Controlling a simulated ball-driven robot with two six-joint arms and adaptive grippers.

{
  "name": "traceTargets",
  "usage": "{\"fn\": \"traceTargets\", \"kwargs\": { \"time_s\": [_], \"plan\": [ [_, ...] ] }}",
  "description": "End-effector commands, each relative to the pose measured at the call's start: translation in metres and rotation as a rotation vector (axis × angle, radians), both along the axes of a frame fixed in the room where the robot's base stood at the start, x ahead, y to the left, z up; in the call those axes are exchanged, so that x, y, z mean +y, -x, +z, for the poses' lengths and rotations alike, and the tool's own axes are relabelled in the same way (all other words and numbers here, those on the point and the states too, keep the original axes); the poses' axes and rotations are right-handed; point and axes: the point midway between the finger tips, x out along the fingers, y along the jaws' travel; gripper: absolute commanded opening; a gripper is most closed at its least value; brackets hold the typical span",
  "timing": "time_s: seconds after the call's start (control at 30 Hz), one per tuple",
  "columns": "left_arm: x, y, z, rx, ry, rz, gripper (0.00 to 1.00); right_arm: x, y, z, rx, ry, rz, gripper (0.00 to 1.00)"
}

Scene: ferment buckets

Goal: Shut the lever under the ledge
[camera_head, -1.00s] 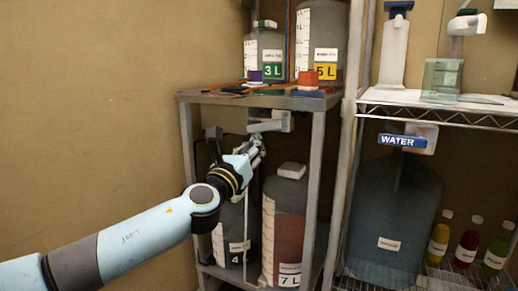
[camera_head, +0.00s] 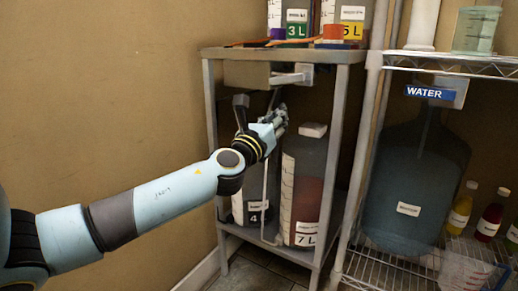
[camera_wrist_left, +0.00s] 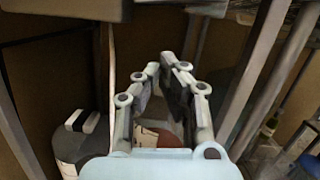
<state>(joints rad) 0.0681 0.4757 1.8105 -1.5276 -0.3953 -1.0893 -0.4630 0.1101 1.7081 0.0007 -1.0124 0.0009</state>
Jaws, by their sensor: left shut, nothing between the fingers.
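The ledge (camera_head: 345,57) is the grey top of a metal stand. Under it a light grey lever (camera_head: 287,78) sticks out to the left from a small block fixed beneath the top. My left gripper (camera_head: 281,113) is shut and empty. It points up and to the right, below the lever in the picture and apart from it. In the left wrist view my left gripper's fingers (camera_wrist_left: 165,62) are in the middle, above the bucket tops. I cannot tell the lever there for sure. My right gripper is not in view.
A bucket marked 7 L (camera_head: 308,180) and a darker one marked 4 (camera_head: 252,203) stand inside the frame below the gripper. A dark upright handle (camera_head: 241,112) is left of it. A stand leg (camera_head: 333,150) borders the right. A WATER jug (camera_head: 412,185) is on a wire rack.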

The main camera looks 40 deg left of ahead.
Motion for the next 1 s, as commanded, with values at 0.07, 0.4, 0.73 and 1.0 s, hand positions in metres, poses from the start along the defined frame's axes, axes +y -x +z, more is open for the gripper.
{"fn": "traceTargets", "kwargs": {
  "time_s": [0.07,0.4,0.73,1.0],
  "plan": [
    [-0.007,0.023,-0.007,0.007,-0.001,-0.002,0.0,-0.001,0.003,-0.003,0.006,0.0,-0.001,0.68],
    [-0.024,0.082,-0.021,0.003,0.0,0.0,0.0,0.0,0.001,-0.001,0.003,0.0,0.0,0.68],
    [-0.027,0.093,-0.023,0.001,-0.001,0.0,0.0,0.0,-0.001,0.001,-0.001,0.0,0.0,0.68],
    [-0.027,0.093,-0.023,0.001,0.0,0.0,0.0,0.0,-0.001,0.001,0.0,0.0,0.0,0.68]
  ]
}}
